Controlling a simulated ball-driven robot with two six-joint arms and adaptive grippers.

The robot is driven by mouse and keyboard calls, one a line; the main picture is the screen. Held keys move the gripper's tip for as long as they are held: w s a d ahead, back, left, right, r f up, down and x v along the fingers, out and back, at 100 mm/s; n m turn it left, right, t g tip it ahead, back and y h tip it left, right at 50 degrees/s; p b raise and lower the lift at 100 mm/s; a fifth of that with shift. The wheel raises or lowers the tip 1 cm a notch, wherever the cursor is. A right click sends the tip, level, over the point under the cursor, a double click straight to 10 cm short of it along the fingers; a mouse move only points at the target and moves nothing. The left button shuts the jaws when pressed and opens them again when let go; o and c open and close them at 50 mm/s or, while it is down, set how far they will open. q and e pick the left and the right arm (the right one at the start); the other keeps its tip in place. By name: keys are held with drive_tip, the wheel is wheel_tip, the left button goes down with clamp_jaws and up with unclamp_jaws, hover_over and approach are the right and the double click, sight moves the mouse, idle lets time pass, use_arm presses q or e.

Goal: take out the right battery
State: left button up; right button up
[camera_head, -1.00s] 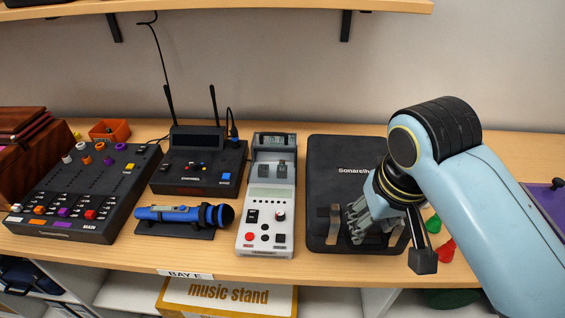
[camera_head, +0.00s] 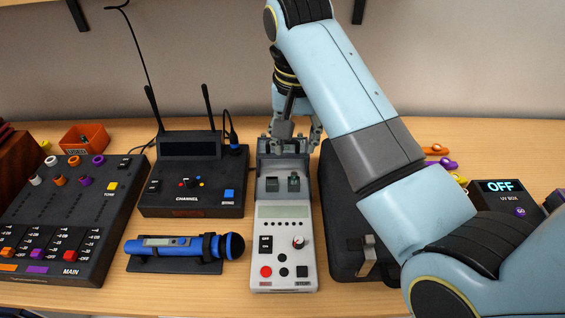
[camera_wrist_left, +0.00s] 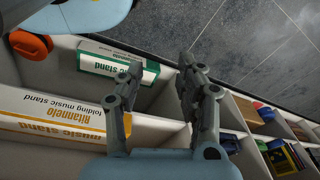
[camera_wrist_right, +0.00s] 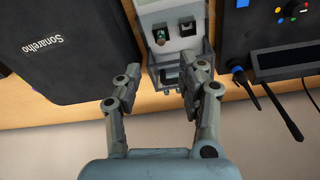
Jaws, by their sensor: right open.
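The light grey tester (camera_head: 285,225) lies in the middle of the table, its far end under my right gripper (camera_head: 291,143). Two small dark blocks sit side by side in its upper panel: a left block (camera_head: 272,184) and a right block (camera_head: 293,182) with a greenish top. I cannot tell whether these are the batteries. The right wrist view shows the right block (camera_wrist_right: 160,36) and an open grey frame (camera_wrist_right: 180,72) at the tester's end. My right gripper is open and empty, fingers apart near that frame. My left gripper (camera_wrist_left: 157,80) is open and empty above the lower shelf.
A black receiver (camera_head: 192,180) with two antennas stands left of the tester, and a blue microphone (camera_head: 180,246) lies before it. A black case (camera_head: 350,200) is close on the right, partly behind my arm. A mixer (camera_head: 65,215) is at far left, a UV box (camera_head: 505,195) at right.

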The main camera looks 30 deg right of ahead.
sight(294, 173)
drive_tip(key=f, duration=0.5)
drive_tip(key=shift+w+d, duration=0.2)
drive_tip(key=shift+w, duration=0.1)
drive_tip(key=shift+w+f+p, duration=0.1)
drive_tip(key=shift+f+p, duration=0.25)
drive_tip(key=shift+f, duration=0.05)
drive_tip(key=f, duration=0.3)
drive_tip(key=f+p, duration=0.1)
drive_tip(key=shift+w+d+f, duration=0.25)
drive_tip(key=shift+w+f, duration=0.05)
drive_tip(key=shift+f, duration=0.05)
drive_tip(key=shift+c, duration=2.3)
use_arm(q)
drive_tip(key=shift+s+r, duration=0.85)
drive_tip(key=shift+s, duration=0.3)
use_arm(e)
clamp_jaws()
